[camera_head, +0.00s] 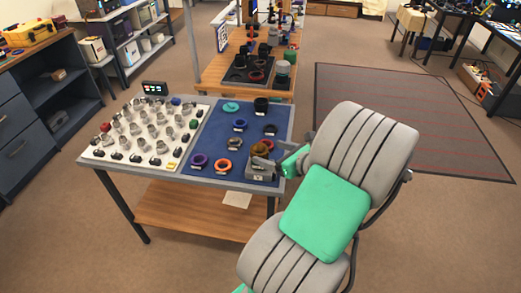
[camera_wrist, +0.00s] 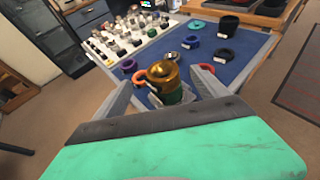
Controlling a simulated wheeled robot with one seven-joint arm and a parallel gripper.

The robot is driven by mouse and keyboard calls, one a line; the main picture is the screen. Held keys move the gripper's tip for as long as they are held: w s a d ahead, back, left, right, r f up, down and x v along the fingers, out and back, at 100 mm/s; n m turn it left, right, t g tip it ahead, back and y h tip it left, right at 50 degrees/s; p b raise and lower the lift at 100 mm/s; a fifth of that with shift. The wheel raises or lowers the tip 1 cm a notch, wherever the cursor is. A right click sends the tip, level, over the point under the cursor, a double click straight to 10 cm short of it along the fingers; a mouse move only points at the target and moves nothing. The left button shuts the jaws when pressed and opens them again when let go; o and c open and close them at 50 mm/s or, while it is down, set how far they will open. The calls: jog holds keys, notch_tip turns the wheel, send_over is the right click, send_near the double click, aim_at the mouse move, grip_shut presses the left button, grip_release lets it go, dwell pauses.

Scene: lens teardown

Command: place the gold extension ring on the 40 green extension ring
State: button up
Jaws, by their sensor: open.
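The gold extension ring (camera_wrist: 163,73) is at the near part of the blue mat, and it also shows in the head view (camera_head: 259,148). It sits directly above a dark green ring (camera_wrist: 172,97), which looks like the 40 green extension ring; the two appear stacked and roughly upright. Whether they are fully seated I cannot tell. My gripper (camera_wrist: 163,84) is open, with one finger on each side of the stack and a visible gap at both sides. In the head view my gripper (camera_head: 264,166) partly hides the stack's lower part.
The blue mat (camera_head: 216,135) holds several other rings, including an orange ring (camera_head: 222,165), a purple ring (camera_head: 198,160), a teal ring (camera_head: 231,106) and a black cylinder (camera_head: 261,104). A white board (camera_head: 113,121) with many small parts lies to the left.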

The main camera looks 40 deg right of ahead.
jog(key=v, duration=0.5)
jog(key=w+a+f+n+g+y, duration=0.1)
jog(key=w+a+n+g+y, duration=0.15)
jog(key=a+n, duration=0.55)
jog(key=w+a+f+n+g+y, duration=0.15)
jog(key=w+a+n+g, duration=0.25)
jog(key=a+n, duration=0.5)
jog(key=s+a+r+n+g+h, duration=0.2)
jog(key=s+a+n, duration=0.1)
jog(key=a+n, duration=0.4)
jog(key=s+a+r+n+g+h, duration=0.2)
jog(key=a+n, duration=0.5)
jog(key=n, duration=0.5)
jog(key=shift+s+r, duration=0.25)
jog(key=shift+s, duration=0.5)
